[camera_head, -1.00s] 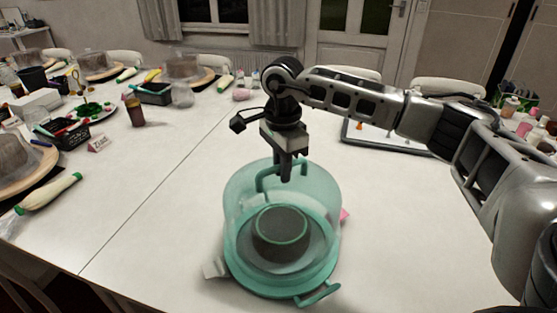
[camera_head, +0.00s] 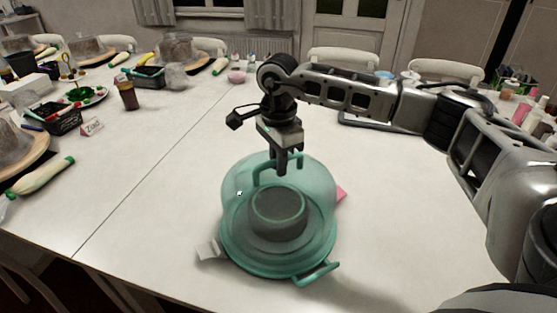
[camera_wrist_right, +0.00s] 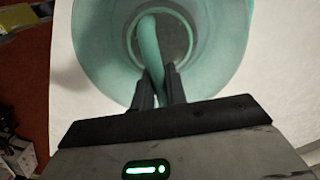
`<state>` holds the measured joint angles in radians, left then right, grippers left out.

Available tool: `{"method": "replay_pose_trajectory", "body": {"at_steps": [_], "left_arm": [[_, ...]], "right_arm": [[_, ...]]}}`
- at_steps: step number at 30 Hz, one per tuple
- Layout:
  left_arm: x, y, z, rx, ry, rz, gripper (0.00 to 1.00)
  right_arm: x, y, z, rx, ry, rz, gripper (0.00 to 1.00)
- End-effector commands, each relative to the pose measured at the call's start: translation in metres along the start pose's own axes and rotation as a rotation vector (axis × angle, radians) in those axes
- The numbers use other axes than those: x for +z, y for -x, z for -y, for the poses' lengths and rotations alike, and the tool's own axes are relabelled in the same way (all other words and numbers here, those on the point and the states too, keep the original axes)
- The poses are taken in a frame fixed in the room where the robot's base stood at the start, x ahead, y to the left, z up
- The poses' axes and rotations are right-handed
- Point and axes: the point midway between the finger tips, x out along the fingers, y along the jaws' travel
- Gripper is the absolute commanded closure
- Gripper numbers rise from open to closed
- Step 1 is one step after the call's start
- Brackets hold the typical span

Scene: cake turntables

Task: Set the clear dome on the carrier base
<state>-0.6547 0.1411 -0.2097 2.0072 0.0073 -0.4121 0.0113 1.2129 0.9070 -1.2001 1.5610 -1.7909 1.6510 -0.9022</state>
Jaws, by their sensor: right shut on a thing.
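The clear teal-tinted dome (camera_head: 236,187) is over the teal carrier base (camera_head: 262,270) near the table's middle front. A dark round cake-like thing (camera_head: 278,212) shows through its wall. My right gripper (camera_head: 284,170) is shut on the dome's teal top handle (camera_head: 259,172). In the right wrist view the fingers (camera_wrist_right: 160,88) close on the handle (camera_wrist_right: 150,45), with the dome (camera_wrist_right: 98,45) around it. The dome's lower edge looks close to the base rim, but I cannot tell whether it touches all round. My left gripper is not in view.
A white card (camera_head: 208,250) lies left of the base and a pink item (camera_head: 341,194) right of it. A tray (camera_head: 375,118) is behind my right arm. A name card (camera_head: 92,127) and a zucchini-like vegetable (camera_head: 42,177) are at left. The table between is bare.

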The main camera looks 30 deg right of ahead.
Motion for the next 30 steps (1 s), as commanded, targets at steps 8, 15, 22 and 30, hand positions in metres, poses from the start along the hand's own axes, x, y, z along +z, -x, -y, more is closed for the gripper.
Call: {"method": "replay_pose_trajectory", "body": {"at_steps": [8,15,22,30], "left_arm": [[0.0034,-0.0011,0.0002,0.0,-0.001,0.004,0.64],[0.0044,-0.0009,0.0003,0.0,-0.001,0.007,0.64],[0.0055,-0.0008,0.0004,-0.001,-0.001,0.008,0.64],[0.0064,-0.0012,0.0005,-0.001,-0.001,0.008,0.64]], "right_arm": [[0.0018,0.0005,-0.0002,-0.002,0.001,0.001,1.0],[0.0017,0.0008,-0.0002,-0.002,0.0,0.001,1.0],[0.0016,0.0006,-0.0002,-0.002,0.0,0.001,1.0],[0.0014,0.0008,-0.0003,-0.001,0.0,0.001,1.0]]}}
